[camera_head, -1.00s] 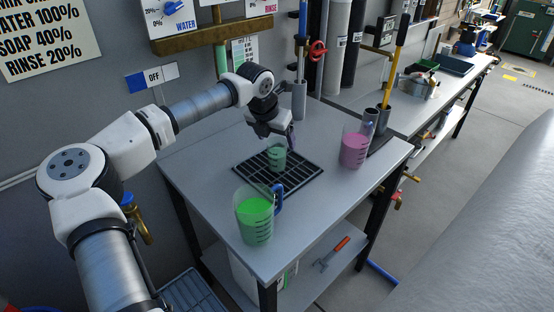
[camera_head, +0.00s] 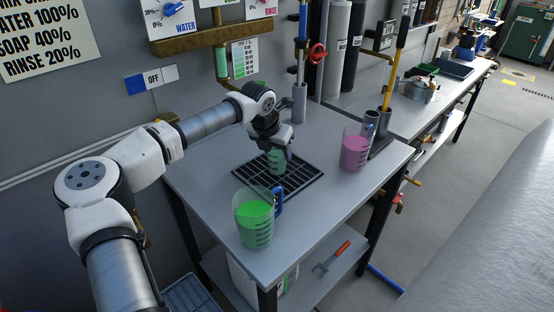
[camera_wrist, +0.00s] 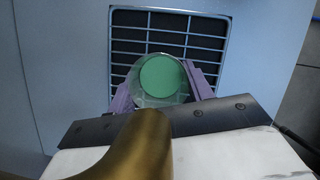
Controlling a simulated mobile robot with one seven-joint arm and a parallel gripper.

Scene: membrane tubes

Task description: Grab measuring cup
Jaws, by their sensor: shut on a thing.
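A small clear measuring cup with green liquid (camera_head: 276,161) is at the black drain grate (camera_head: 303,186) on the grey table. It also shows from above in the wrist view (camera_wrist: 162,77), upright, over the grate (camera_wrist: 205,27). My gripper (camera_head: 274,152) is shut on this cup, with its purple fingers (camera_wrist: 163,90) on either side of it. I cannot tell whether the cup touches the grate or hangs slightly above it. A larger cup with bright green liquid (camera_head: 254,222) and a blue handle stands near the front edge. A cup with pink liquid (camera_head: 354,151) stands at the right.
Pipes and dials (camera_head: 172,14) line the wall behind the table. A blue pipe in a grey holder (camera_head: 300,103) and a yellow-handled tool (camera_head: 391,82) stand at the back. The table between the grate and the pink cup is clear. A wrench (camera_head: 333,257) lies on the lower shelf.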

